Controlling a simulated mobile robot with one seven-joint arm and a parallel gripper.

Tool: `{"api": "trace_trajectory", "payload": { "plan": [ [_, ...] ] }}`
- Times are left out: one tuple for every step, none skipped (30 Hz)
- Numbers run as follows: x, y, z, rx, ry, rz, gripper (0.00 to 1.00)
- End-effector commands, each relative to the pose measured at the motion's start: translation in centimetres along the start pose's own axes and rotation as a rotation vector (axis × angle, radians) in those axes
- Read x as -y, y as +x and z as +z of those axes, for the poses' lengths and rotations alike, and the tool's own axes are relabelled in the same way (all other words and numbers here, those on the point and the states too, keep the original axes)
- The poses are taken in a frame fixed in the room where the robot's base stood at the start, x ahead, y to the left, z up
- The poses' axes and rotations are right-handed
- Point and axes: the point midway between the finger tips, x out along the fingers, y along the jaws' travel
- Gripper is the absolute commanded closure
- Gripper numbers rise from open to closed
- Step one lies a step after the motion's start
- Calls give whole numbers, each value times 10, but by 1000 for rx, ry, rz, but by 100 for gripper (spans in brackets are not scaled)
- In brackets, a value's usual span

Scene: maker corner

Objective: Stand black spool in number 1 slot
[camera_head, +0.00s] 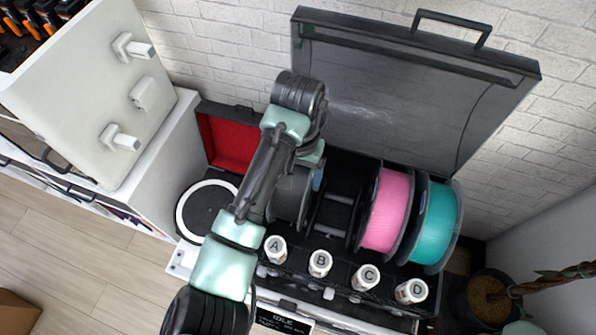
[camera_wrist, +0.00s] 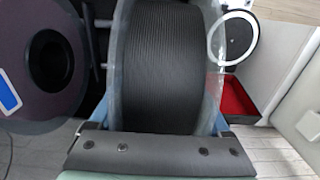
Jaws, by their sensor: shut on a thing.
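The black spool (camera_head: 289,190) is upright at the left end of the dark rack, behind the bottle marked A (camera_head: 275,248); my arm partly hides it. In the wrist view the black spool (camera_wrist: 163,70) fills the middle. My gripper (camera_wrist: 162,115) is shut on it, with a blue finger at each side. I cannot tell whether the spool rests on the rack or hangs just above it. The slot fronts show letters A to D; no number 1 is readable. The rack space behind bottle B (camera_head: 320,263) shows bare rods (camera_head: 335,215).
A pink spool (camera_head: 387,210) and a teal spool (camera_head: 436,224) stand to the right, behind bottles C (camera_head: 365,277) and D (camera_head: 411,291). A raised smoky lid (camera_head: 400,95) stands behind. A red-lined box (camera_head: 228,135) and a white ring (camera_head: 184,212) lie left.

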Motion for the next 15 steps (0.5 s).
{"api": "trace_trajectory", "payload": {
  "plan": [
    [1, -2, -1, -4, 0, -1, 100],
    [1, -2, -1, -4, 0, -1, 100],
    [1, -2, -1, -4, 0, -1, 100],
    [1, -2, -1, -4, 0, -1, 100],
    [1, -2, -1, -4, -1, -1, 100],
    [1, -2, -1, -4, -1, -1, 100],
    [1, -2, -1, -4, -1, -1, 100],
    [1, -1, -1, -4, -1, -1, 100],
    [1, -1, -1, -4, -1, -1, 100],
    [0, -1, -1, -4, -1, -1, 100],
    [0, 0, -1, -4, 0, 0, 100],
    [0, 0, -1, -4, -1, 0, 100],
    [0, 1, -1, -4, -1, 0, 100],
    [0, 2, -1, -3, -1, 0, 100],
    [0, 2, -1, -3, -1, 0, 100]
  ]
}}
